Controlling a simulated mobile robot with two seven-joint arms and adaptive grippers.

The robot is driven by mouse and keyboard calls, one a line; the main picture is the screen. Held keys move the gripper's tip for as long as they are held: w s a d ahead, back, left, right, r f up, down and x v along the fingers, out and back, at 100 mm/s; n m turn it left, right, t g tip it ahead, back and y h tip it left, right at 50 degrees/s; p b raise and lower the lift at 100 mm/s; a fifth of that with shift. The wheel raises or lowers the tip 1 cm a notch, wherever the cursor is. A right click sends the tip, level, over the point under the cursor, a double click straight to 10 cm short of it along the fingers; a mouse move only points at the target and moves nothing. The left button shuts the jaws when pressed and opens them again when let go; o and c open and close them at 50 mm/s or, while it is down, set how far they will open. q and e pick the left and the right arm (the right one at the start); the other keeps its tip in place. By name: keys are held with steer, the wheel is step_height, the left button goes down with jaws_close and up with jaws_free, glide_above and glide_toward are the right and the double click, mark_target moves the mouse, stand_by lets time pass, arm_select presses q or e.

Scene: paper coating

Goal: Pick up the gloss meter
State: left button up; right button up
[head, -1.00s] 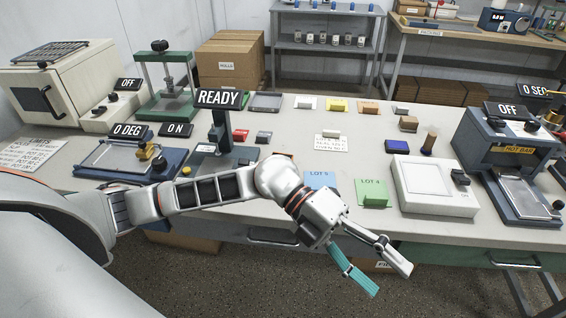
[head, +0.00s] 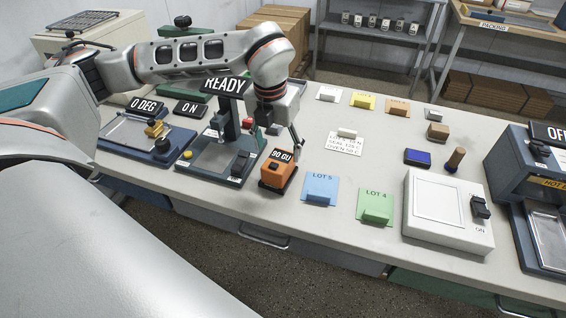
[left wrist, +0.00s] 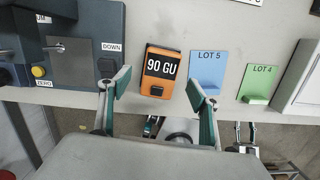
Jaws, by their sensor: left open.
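The gloss meter is a small orange box (head: 277,176) with a "90 GU" display, upright on the table near its front edge. It also shows in the left wrist view (left wrist: 156,86), unobstructed. My left gripper (head: 283,130) is over the table, just behind and above the meter in the head view. In the left wrist view its two teal-padded fingers (left wrist: 158,90) are spread apart, one toward each side of the meter, with nothing between them. Contact with the meter is not visible.
A grey instrument with a "READY" sign (head: 220,160) stands close left of the meter. A blue LOT 5 card (head: 320,190) and a green LOT 4 card (head: 376,205) lie to its right. A white balance-like box (head: 447,212) stands farther right.

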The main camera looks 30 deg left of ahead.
mark_target(278, 161)
arm_select(q)
steer(key=shift+s+f, duration=0.3)
steer(key=shift+f, duration=0.1)
steer(key=f, duration=0.5)
steer(key=shift+w+f+p, duration=0.1)
steer(key=shift+w+p, duration=0.15)
steer(key=shift+p, duration=0.05)
steer(key=shift+w+f, duration=0.15)
steer(key=shift+f, duration=0.15)
arm_select(e)
steer(key=shift+s+r, duration=0.1)
steer(key=shift+s, duration=0.4)
arm_select(q)
steer(key=shift+c, duration=0.5)
steer(key=c, duration=1.5)
steer(key=shift+r, duration=0.1)
